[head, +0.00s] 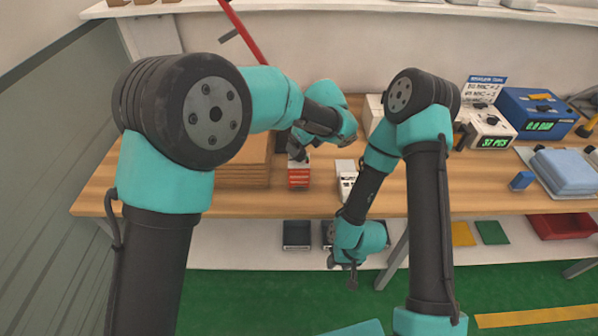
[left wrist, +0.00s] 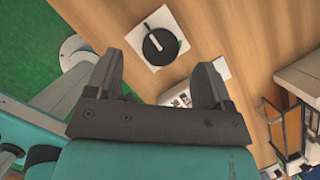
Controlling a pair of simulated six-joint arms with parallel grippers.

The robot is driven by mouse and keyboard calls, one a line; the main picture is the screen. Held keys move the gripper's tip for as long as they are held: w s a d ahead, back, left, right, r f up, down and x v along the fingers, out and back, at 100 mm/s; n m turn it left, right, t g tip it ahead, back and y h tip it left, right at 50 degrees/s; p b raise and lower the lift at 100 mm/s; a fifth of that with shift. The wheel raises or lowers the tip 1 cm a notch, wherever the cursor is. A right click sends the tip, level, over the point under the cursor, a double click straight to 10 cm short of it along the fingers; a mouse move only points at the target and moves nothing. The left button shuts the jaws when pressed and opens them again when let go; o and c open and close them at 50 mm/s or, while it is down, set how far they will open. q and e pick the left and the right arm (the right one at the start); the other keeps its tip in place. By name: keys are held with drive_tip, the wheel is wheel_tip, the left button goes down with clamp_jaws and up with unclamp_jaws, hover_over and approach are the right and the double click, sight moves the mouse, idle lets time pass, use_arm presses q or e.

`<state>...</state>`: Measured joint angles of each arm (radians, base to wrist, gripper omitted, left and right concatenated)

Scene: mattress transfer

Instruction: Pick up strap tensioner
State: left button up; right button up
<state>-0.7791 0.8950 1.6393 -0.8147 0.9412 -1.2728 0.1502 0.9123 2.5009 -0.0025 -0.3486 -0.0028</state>
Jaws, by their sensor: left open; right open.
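I cannot tell for sure which item is the strap tensioner. A long red bar with a dark crosspiece (head: 243,30) leans at the back, partly hidden by my left arm. My left gripper (head: 298,148) is above the table beside a brown stack, near a small red-and-white item (head: 299,176). In the left wrist view its fingers (left wrist: 158,82) are open with nothing between them. Beyond them a round black object with a light stick across it (left wrist: 160,45) lies on a white square. My right gripper (head: 350,274) is open and empty, in front of the table edge and low.
A brown flat stack (head: 240,176) lies left of the left gripper. A white device (head: 487,124), a blue device (head: 538,112) and folded blue cloth (head: 567,172) stand at the right. Small trays and a red bin (head: 562,227) sit on the lower shelf.

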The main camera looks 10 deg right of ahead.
sight(299, 172)
use_arm(q)
drive_tip(key=x, duration=0.5)
drive_tip(key=shift+d+f, duration=0.1)
idle(0.3)
clamp_jaws()
idle(0.5)
